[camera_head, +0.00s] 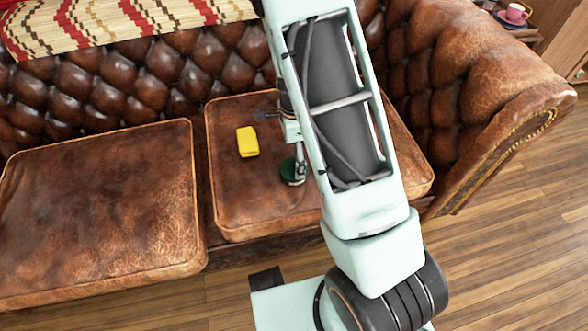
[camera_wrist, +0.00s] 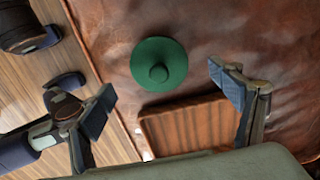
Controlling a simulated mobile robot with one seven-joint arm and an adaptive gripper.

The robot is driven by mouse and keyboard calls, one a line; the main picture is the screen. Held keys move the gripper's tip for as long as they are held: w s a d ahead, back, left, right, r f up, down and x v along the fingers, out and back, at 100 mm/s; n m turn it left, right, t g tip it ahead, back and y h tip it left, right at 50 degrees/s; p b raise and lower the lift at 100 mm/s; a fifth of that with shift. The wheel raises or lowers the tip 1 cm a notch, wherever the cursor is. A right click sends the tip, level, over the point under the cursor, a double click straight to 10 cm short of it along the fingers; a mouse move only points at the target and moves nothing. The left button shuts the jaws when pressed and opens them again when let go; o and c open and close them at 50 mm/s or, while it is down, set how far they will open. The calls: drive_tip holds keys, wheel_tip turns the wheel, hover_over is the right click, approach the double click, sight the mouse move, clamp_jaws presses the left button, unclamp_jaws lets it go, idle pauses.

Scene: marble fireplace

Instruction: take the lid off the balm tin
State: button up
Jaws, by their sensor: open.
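A round green lid with a small knob (camera_wrist: 159,70) shows from above in the wrist view, on the brown leather cushion. I take it to be the lid of the balm tin; the tin's body under it is hidden. In the head view my gripper (camera_head: 282,141) is mostly hidden beside my arm.
A ribbed wooden block (camera_wrist: 190,126) lies close beside the lid; my arm hides it in the head view. A yellow block (camera_head: 248,142) lies on the cushion (camera_head: 235,205) to the left. The tufted sofa back (camera_head: 120,85) rises behind, and an armrest (camera_head: 490,75) at right.

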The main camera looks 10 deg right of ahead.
sight(294, 162)
wheel_tip(294, 162, down, 4)
drive_tip(key=shift+r+b, duration=0.25)
drive_tip(key=shift+b, duration=0.3)
drive_tip(key=shift+r, duration=0.15)
drive_tip(key=c, duration=1.2)
drive_tip(key=shift+s, duration=0.15)
clamp_jaws()
